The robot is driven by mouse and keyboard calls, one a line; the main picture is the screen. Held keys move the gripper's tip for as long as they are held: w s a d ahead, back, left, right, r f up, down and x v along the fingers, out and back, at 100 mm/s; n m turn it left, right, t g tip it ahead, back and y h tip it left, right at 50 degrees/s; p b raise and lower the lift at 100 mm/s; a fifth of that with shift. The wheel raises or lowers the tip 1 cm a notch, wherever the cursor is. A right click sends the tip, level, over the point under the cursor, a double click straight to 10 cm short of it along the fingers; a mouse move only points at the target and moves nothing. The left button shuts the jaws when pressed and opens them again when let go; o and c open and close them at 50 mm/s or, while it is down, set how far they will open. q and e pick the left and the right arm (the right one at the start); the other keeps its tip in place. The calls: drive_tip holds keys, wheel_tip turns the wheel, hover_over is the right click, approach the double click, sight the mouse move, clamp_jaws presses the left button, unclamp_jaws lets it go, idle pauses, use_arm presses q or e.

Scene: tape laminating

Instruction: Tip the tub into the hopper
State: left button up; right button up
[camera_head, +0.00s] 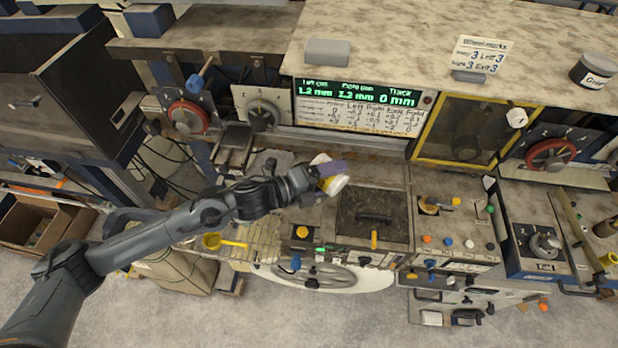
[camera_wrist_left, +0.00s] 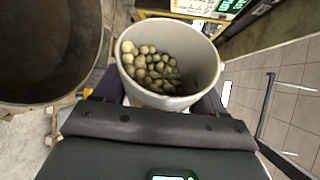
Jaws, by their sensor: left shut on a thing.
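The tub (camera_head: 333,186) is small, pale and round, and is held above the machine bench in the head view. My left gripper (camera_head: 327,170) is shut on it, with purple-dark fingers on either side. In the left wrist view the tub (camera_wrist_left: 208,62) is open at the top and holds many round, olive-beige pellets (camera_wrist_left: 150,70). They lie inside it below the rim. A large dark, round, open vessel (camera_wrist_left: 103,28) is left of the tub in that view, apart from it; it looks like the hopper. I cannot pick out the hopper surely in the head view. My right gripper is not in view.
A dark square plate with a handle (camera_head: 372,217) lies right of the tub. A lit display panel (camera_head: 360,95) stands behind it. A yellow scoop (camera_head: 222,242) lies on a wire rack at the front left. Control panels with knobs (camera_head: 452,225) are further right.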

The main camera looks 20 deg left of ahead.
use_arm(q)
drive_tip(key=shift+a+f+n+b, duration=0.15)
drive_tip(key=shift+f+n+b, duration=0.2)
drive_tip(key=shift+n, duration=0.25)
drive_tip(key=shift+w+a+r+n+h, duration=0.15)
drive_tip(key=shift+r+n+h, duration=0.15)
drive_tip(key=shift+n, duration=0.1)
idle(0.6)
drive_tip(key=shift+a+r+n+t+h, duration=0.2)
drive_tip(key=shift+a+n+t+h, duration=0.1)
drive_tip(key=shift+n+h, duration=0.15)
idle(0.6)
drive_tip(key=shift+w, duration=0.1)
idle(0.4)
drive_tip(key=shift+w+a+r+n+t+h, duration=0.1)
drive_tip(key=shift+a+r+n+t+h, duration=0.15)
drive_tip(key=shift+n, duration=0.45)
drive_tip(key=shift+w+a+r+n+t+h, duration=0.15)
drive_tip(key=shift+a+r+n, duration=0.1)
drive_tip(key=shift+n, duration=0.4)
idle(1.1)
